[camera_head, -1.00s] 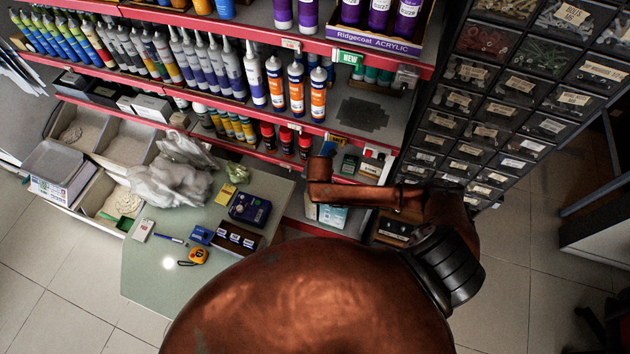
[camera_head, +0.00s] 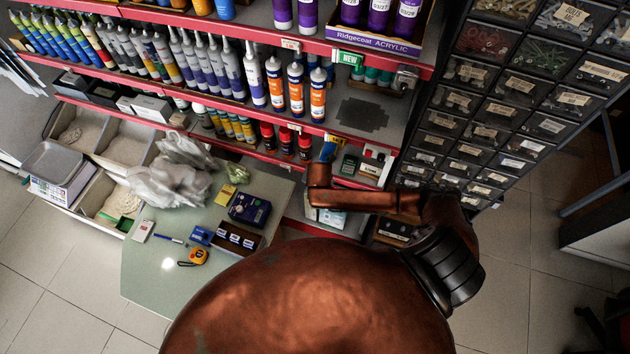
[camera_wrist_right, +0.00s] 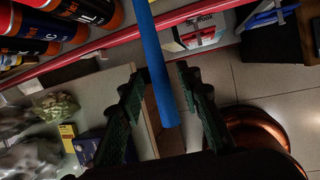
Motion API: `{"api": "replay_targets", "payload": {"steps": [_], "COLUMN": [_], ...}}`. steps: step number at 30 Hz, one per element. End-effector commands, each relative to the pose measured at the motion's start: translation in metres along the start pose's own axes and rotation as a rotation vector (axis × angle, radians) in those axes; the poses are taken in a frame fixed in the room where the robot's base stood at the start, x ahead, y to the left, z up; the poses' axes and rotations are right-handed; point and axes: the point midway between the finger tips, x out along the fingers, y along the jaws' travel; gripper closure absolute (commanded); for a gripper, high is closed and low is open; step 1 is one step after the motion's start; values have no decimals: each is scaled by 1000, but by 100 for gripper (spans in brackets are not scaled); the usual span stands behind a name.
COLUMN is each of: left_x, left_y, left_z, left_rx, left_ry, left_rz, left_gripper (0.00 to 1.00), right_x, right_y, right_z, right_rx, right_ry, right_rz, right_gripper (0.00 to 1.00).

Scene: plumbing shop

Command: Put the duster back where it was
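The blue stick (camera_wrist_right: 158,60), which looks like the duster's handle, runs down from the top edge of the right wrist view. Its near end lies between the two fingers of my right gripper (camera_wrist_right: 162,72). The fingers stand close on both sides, but I cannot tell whether they press on it. The duster's head is out of the wrist view. In the head view a small blue piece (camera_head: 327,151) shows just above the end of my right arm by the shelf; it may be the same handle. My right gripper is hidden there. My left gripper is not in view.
A red-edged shelf (camera_head: 250,153) with tubes and bottles stands ahead. Drawer cabinets (camera_head: 500,110) rise on the right. A pale green counter (camera_head: 150,275) holds a tape measure (camera_head: 194,256), boxes and plastic bags. Tiled floor is open at the lower left and right.

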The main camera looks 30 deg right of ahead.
Motion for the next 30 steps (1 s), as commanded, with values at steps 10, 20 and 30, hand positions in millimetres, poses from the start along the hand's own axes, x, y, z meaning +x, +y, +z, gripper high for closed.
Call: {"api": "replay_targets", "payload": {"steps": [10, 20, 30], "left_x": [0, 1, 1], "left_y": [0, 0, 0], "left_z": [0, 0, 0], "left_rx": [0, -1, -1], "left_ry": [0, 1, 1], "left_rz": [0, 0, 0], "left_gripper": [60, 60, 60], "right_x": [-56, -110, -119], "right_y": [1, 1, 0], "right_z": [1, 0, 0], "right_rx": [-1, 0, 1], "right_ry": [-1, 0, 0], "right_rz": [4, 2, 0], "right_gripper": [68, 68, 68]}}
